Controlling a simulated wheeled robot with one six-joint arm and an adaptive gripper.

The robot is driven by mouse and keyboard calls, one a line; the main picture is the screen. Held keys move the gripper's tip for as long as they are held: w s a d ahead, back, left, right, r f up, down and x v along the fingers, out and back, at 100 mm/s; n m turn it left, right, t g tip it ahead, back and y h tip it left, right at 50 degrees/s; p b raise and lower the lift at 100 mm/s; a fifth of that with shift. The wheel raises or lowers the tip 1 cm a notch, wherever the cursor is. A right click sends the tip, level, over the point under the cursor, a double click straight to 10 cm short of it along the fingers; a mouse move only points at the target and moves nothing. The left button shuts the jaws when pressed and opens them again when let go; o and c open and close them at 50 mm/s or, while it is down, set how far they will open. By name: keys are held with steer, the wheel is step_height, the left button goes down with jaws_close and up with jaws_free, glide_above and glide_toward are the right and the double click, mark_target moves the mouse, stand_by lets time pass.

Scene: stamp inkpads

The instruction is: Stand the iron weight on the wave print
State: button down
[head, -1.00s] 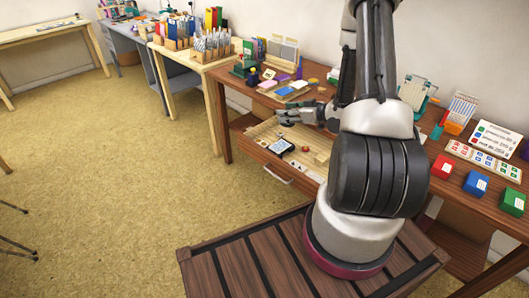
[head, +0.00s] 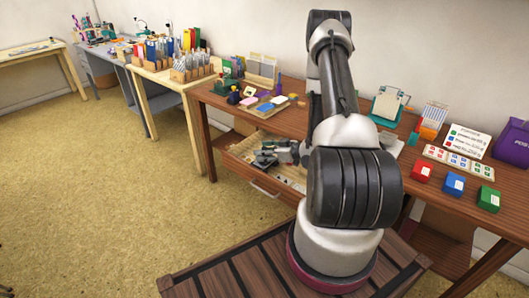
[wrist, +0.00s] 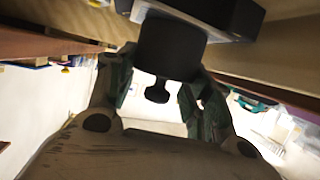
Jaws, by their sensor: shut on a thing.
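In the wrist view my gripper (wrist: 160,76) is shut on the iron weight (wrist: 170,46), a dark cylinder with a small knob, held between its two fingers. In that view a dark flat block (wrist: 240,14) with a pale patch lies just beyond the weight's base. Whether the weight touches it I cannot tell. In the head view my gripper (head: 272,152) is low over the open drawer (head: 268,186) at the front of the table. A dark item (head: 263,161) shows at the fingertips. The wave print cannot be made out for sure; the gripper covers part of the drawer.
The wooden table (head: 222,103) carries coloured pads, a green stand (head: 229,73) and a purple stamp (head: 273,88) behind the drawer. Red (head: 422,173), blue (head: 453,185) and green (head: 488,199) boxes stand at the right. Open floor lies left of the drawer.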

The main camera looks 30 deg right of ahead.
stand_by(0.3)
steer(key=c, duration=0.6)
jaws_free()
steer(key=shift+f, duration=0.15)
